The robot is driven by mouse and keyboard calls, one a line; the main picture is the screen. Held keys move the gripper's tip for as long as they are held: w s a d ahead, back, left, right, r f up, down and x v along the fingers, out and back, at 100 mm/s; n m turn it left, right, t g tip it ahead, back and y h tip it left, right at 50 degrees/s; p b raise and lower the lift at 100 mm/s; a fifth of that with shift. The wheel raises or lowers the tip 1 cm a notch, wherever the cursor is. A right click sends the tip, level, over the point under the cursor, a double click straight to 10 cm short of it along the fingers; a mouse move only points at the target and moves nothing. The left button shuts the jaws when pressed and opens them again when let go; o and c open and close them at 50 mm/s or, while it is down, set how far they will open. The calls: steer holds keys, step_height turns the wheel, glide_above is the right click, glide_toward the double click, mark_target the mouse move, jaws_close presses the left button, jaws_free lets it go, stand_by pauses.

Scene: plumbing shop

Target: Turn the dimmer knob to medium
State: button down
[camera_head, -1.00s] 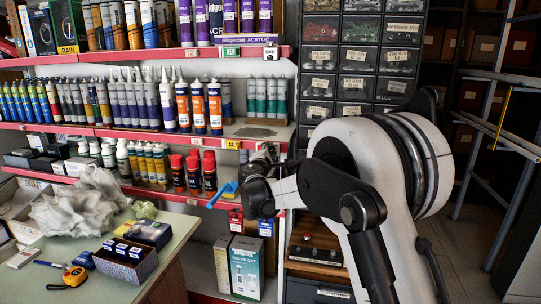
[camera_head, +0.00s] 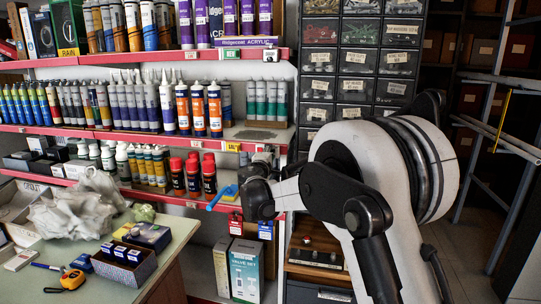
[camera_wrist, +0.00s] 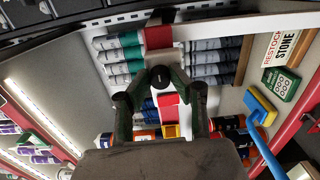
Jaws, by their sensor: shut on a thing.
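A small round black knob (camera_wrist: 160,77) sits on a pale plate (camera_wrist: 150,60) in the wrist view, just above the picture's centre. I take it to be the dimmer knob. My gripper (camera_wrist: 163,84) has its two dark green fingers closed in around the knob, one on each side. The knob's face shows between the fingertips, but any setting mark is too small to read. In the head view my gripper (camera_head: 263,158) is at the shelf front, beside the drawer cabinet, and my wrist and arm hide the knob there.
Bottles stand close behind on the red-edged shelves (camera_head: 120,131). A drawer cabinet (camera_head: 335,87) is at the right, a cluttered table (camera_head: 165,240) at the lower left.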

steer(key=c, duration=1.8)
jaws_free()
steer(key=shift+s, duration=0.1)
steer(key=s, duration=0.4)
steer(key=s+a, duration=0.1)
steer(key=s, duration=0.3)
steer(key=s+a, duration=0.1)
steer(key=s, duration=0.2)
steer(key=shift+s, duration=0.4)
